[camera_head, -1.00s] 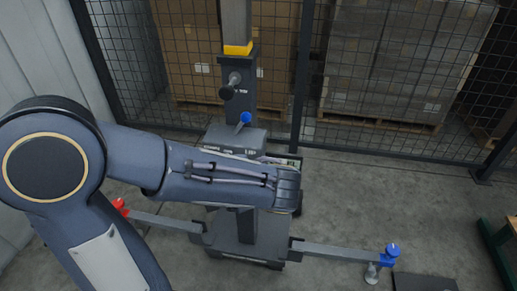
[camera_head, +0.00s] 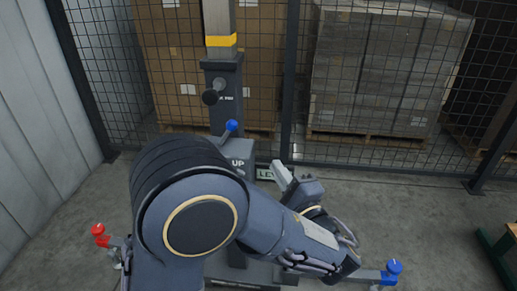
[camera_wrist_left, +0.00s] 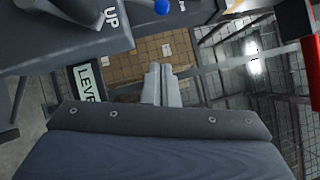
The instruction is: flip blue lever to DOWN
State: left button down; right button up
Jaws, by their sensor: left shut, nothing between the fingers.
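The blue lever (camera_head: 231,126) has a round blue knob. It sticks up from a grey housing (camera_head: 240,150) at the foot of the mast, and the housing carries the word UP. In the left wrist view the blue knob (camera_wrist_left: 162,7) is at the top edge, partly cut off, near the UP label. My left gripper (camera_head: 281,174) is to the right of the housing and lower in the picture than the knob, apart from it. In the left wrist view its pale fingers (camera_wrist_left: 160,84) are together and empty. My left arm hides part of the housing. My right gripper is not in view.
A red knob (camera_head: 98,230) and another blue knob (camera_head: 393,267) are on the side legs. Mesh fencing (camera_head: 290,90) stands behind, with pallet loads beyond.

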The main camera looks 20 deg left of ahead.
aim_at(227, 133)
pick_arm(q)
jog(key=x, duration=0.3)
jog(key=s+a+x, duration=0.1)
jog(key=x, duration=0.7)
jog(key=shift+s+a+r+b, duration=0.15)
jog(key=shift+a+r+b, duration=0.15)
jog(key=shift+a+b, duration=0.1)
jog(key=shift+a+r, duration=0.25)
jog(key=shift+a, duration=0.3)
jog(key=shift+r, duration=0.1)
